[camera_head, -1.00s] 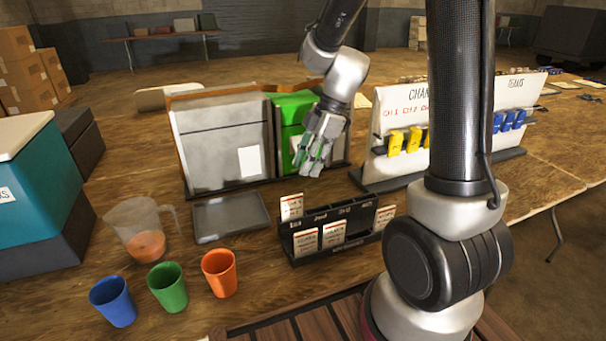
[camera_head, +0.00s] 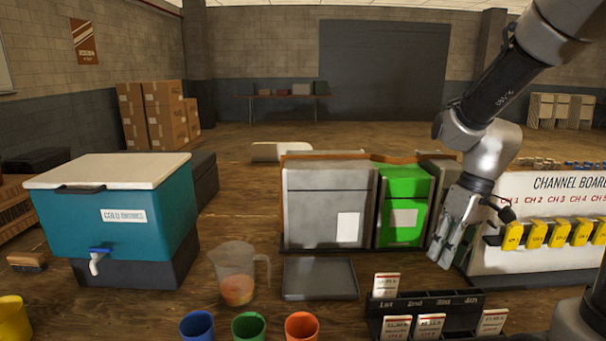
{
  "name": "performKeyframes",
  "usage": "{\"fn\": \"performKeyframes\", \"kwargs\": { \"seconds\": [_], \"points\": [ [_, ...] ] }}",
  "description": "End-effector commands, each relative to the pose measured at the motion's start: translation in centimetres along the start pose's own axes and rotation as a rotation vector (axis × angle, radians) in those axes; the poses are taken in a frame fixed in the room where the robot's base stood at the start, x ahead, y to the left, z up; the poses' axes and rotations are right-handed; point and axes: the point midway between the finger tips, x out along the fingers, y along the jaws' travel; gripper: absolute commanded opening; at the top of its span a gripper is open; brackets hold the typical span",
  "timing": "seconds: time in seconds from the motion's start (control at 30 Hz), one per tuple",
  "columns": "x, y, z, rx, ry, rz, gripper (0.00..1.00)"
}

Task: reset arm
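My gripper (camera_head: 445,248) hangs fingers down at the right of the view, in front of the gap between the green panel (camera_head: 403,205) and the channel board (camera_head: 545,215). Its fingers look nearly together, and I see nothing held in them. Whether they are fully shut is too small to tell. My arm comes down to it from the upper right.
A teal drinks cooler (camera_head: 120,220) stands at left. A pitcher (camera_head: 238,275), grey tray (camera_head: 320,279), blue cup (camera_head: 197,326), green cup (camera_head: 249,327) and orange cup (camera_head: 301,327) stand on the table. A black card rack (camera_head: 440,303) lies below my gripper. Yellow devices (camera_head: 535,234) hang on the board.

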Motion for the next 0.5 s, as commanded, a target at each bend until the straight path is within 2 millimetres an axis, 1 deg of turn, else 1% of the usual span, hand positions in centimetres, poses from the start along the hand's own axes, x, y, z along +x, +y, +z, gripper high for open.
{"fn": "performKeyframes", "kwargs": {
  "seconds": [0.03, 0.1, 0.2, 0.27, 0.33, 0.4, 0.5],
  "points": [
    [-1.8, -0.3, 1.8, 0.110, 0.016, 0.046, 0.32],
    [-3.7, -0.5, 4.2, 0.262, 0.045, 0.107, 0.32],
    [-6.2, -0.9, 7.3, 0.408, 0.111, 0.183, 0.32],
    [-7.4, -1.1, 8.9, 0.451, 0.160, 0.222, 0.32],
    [-8.6, -1.4, 10.4, 0.456, 0.215, 0.260, 0.32],
    [-9.5, -1.8, 11.4, 0.438, 0.267, 0.289, 0.32],
    [-10.6, -2.3, 12.2, 0.426, 0.334, 0.308, 0.32]
  ]
}}
